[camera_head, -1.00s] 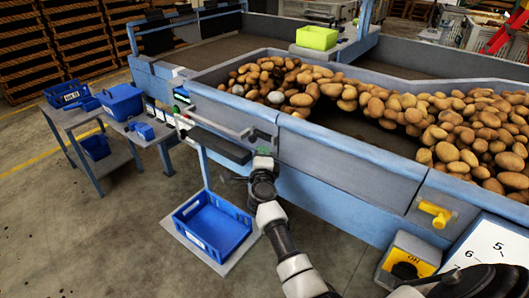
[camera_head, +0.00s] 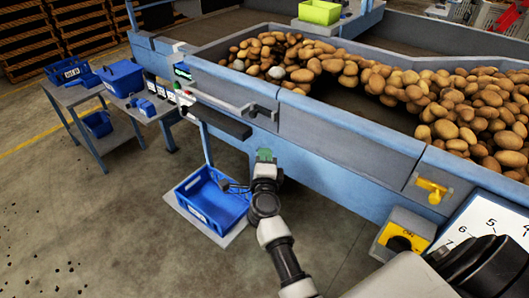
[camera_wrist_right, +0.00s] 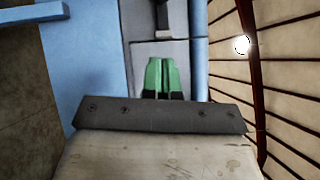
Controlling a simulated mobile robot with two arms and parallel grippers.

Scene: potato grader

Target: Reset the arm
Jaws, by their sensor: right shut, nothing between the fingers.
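My right arm reaches up from the bottom of the head view. Its gripper (camera_head: 265,155) has green fingertips and is in front of the blue-grey side wall of the grader (camera_head: 330,140), above the right side of a blue crate. In the right wrist view the green fingers (camera_wrist_right: 166,77) are together with nothing between them. The grader's wall lies beyond them. My left gripper is not in view.
The blue crate (camera_head: 232,221) sits on a low platform on the floor. Potatoes (camera_head: 400,90) lie on the grader. A side table (camera_head: 97,138) holds blue bins. Floor at lower left is open.

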